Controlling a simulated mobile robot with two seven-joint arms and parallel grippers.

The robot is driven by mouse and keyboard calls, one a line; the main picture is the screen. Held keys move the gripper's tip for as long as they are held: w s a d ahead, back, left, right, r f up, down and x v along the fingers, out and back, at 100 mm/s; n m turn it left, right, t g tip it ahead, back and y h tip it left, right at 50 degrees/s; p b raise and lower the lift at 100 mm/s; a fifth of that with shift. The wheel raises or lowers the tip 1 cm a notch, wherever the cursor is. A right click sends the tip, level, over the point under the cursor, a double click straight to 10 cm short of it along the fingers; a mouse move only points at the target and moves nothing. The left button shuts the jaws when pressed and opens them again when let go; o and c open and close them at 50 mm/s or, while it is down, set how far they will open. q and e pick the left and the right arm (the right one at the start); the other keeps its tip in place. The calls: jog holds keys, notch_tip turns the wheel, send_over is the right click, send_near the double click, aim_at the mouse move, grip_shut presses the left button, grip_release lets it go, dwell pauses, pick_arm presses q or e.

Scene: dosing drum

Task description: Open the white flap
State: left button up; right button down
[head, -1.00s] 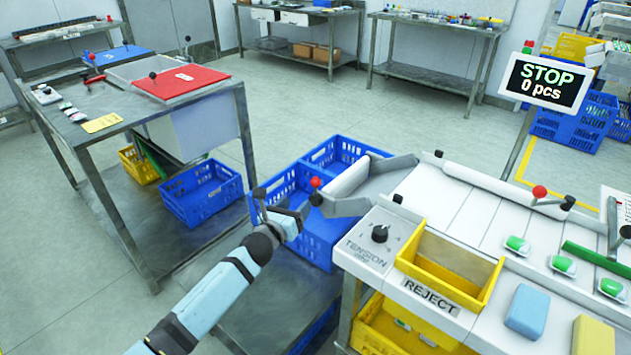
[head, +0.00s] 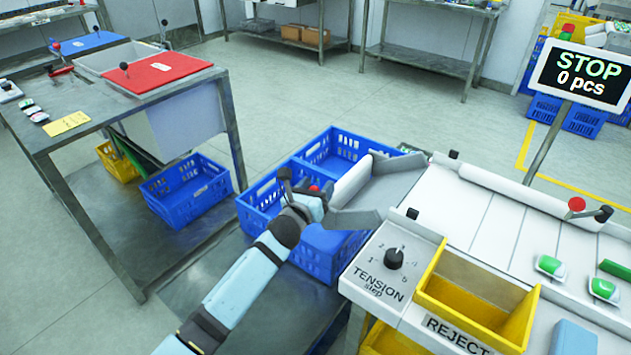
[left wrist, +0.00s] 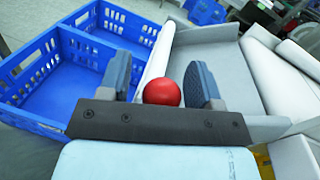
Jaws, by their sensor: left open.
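The white flap (head: 352,182) is a narrow pale piece at the left end of the conveyor, beside the grey chute walls. It also shows in the left wrist view (left wrist: 158,52) as a strip running away from me. A red ball knob (head: 314,189) sits at its near end. My left gripper (head: 300,187) is at the knob. In the left wrist view the red knob (left wrist: 162,91) lies between the two open fingers, with gaps on both sides. I cannot tell its exact depth between them. My right gripper is out of view.
A blue crate (head: 262,206) with compartments stands left of and below the flap. The grey chute wall (left wrist: 224,75) is close to the right finger. A tension dial (head: 394,258) and a yellow reject bin (head: 428,290) are to the right. The sign reads STOP, 0 pcs.

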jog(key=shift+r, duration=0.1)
pick_arm(q)
jog(key=shift+r, duration=0.1)
jog(key=shift+c, duration=0.4)
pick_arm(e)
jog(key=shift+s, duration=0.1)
pick_arm(q)
grip_shut()
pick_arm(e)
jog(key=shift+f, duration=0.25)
